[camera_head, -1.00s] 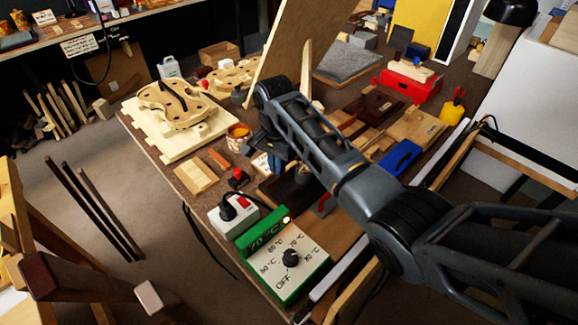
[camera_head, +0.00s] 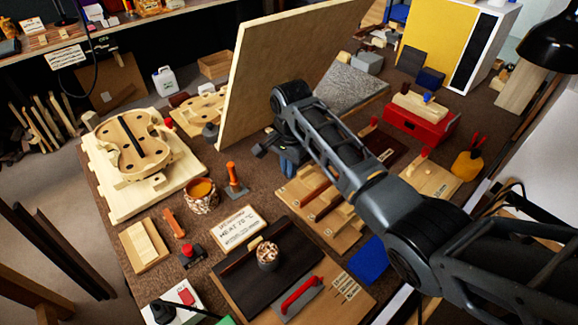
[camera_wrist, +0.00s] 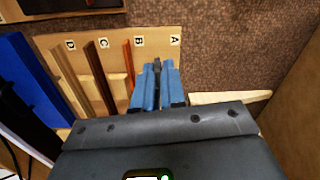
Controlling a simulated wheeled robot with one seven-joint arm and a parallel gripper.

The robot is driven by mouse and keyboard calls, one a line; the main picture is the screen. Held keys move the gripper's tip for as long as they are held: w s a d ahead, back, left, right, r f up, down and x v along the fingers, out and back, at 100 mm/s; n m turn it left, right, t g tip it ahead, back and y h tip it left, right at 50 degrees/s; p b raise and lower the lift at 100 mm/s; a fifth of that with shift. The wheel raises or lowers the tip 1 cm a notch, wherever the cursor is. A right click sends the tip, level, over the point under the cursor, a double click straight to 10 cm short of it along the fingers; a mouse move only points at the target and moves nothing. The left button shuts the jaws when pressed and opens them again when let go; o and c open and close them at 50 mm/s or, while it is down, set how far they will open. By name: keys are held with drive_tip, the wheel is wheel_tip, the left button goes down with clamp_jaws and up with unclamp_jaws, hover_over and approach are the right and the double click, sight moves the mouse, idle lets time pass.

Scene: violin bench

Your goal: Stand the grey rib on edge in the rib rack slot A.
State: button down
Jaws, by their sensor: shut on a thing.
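The rib rack (camera_head: 348,240) is a pale wooden board on the bench. In the wrist view (camera_wrist: 84,42) it carries labels D, C, B and A, left to right. Brown and reddish strips stand at D, C and B. My gripper (camera_wrist: 157,72), with blue fingers, is shut at the A end, just below the A label. A thin dark grey edge, apparently the grey rib (camera_wrist: 157,64), shows between the fingers; most of it is hidden. In the head view my gripper (camera_head: 289,166) is at the rack's far end. I cannot tell whether the rib is inside slot A.
A tall wooden panel (camera_head: 285,65) stands close behind my gripper. A blue block (camera_head: 369,260) lies beside the rack's near end. Bare brown bench (camera_wrist: 225,45) shows beside label A.

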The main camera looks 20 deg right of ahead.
drive_tip(key=shift+w+d+f, duration=0.15)
drive_tip(key=shift+w+d, duration=0.05)
drive_tip(key=shift+d, duration=0.1)
drive_tip(key=b, duration=0.5)
hover_over(290, 194)
wheel_tip(290, 194, down, 5)
drive_tip(key=shift+s+f, duration=0.1)
drive_tip(key=shift+f, duration=0.1)
drive_tip(key=shift+f+b, duration=0.5)
drive_tip(key=shift+f, duration=1)
drive_tip(key=c, duration=1.1)
unclamp_jaws()
drive_tip(key=shift+r, duration=0.1)
drive_tip(key=shift+s+r, duration=0.1)
drive_tip(key=shift+r, duration=3.7)
drive_tip(key=shift+s, duration=0.1)
